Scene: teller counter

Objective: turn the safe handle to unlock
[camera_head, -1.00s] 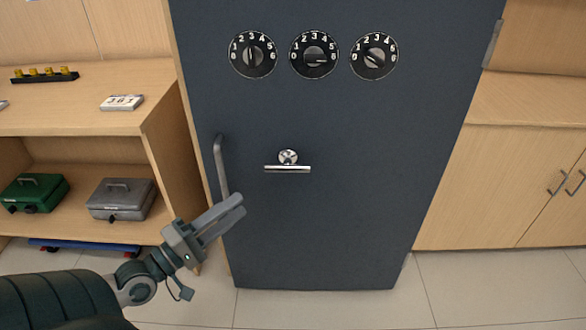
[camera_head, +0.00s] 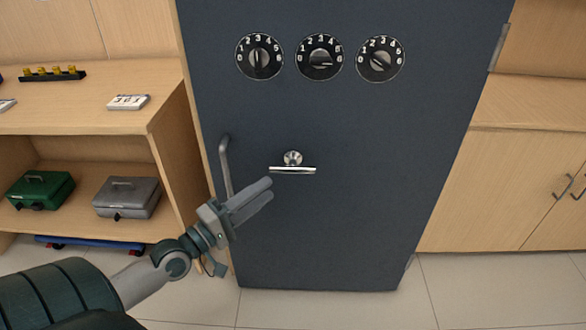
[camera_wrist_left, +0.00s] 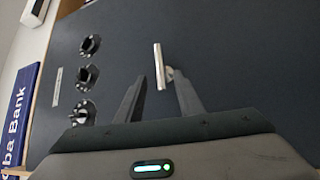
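The dark blue-grey safe door (camera_head: 340,220) fills the middle of the head view. The silver safe handle (camera_head: 292,169) is a horizontal bar below a round hub on the door. My left gripper (camera_head: 268,190) is just below and left of the handle, pointing up and right towards it. In the left wrist view the handle (camera_wrist_left: 159,66) lies ahead, just beyond and between the fingertips of the left gripper (camera_wrist_left: 160,85). The two fingers are apart with nothing between them that I can see gripped. My right gripper is not in view.
Three numbered dials (camera_head: 320,57) sit high on the door. A vertical pull bar (camera_head: 226,167) stands left of my gripper. A wooden shelf (camera_head: 165,110) with a green box (camera_head: 40,190) and a grey box (camera_head: 127,198) is at left. Cabinets (camera_head: 500,190) are at right.

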